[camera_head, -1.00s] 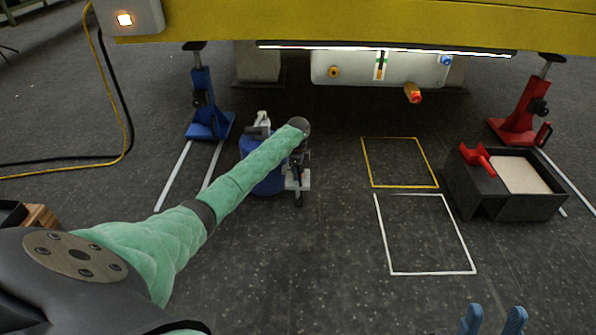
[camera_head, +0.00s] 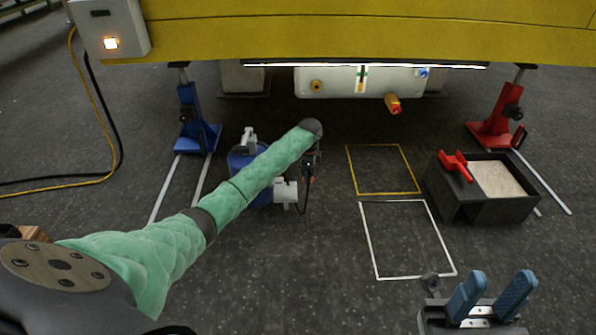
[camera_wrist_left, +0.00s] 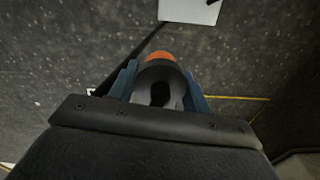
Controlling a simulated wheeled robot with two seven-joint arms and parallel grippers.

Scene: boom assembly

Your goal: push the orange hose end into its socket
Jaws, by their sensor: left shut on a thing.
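In the left wrist view, my left gripper (camera_wrist_left: 161,78) has its blue fingers shut on either side of a dark, rounded hose end with an orange tip (camera_wrist_left: 160,56). In the head view, my green-sleeved left arm hides most of this gripper and the hose end. A pale panel (camera_head: 345,84) under the yellow beam has an orange-ringed round port (camera_head: 317,86), a blue fitting (camera_head: 422,72) and a protruding red-orange fitting (camera_head: 393,104). I cannot tell for sure which is the socket. The held end appears apart from the panel. My right gripper (camera_head: 493,287) is open and empty.
A blue drum (camera_head: 240,160) stands behind my left arm. A blue stand (camera_head: 193,125) is at left and a red stand (camera_head: 497,128) at right. A black box (camera_head: 465,207) with pale contents is at right. Yellow and white floor outlines (camera_head: 371,193) enclose empty floor.

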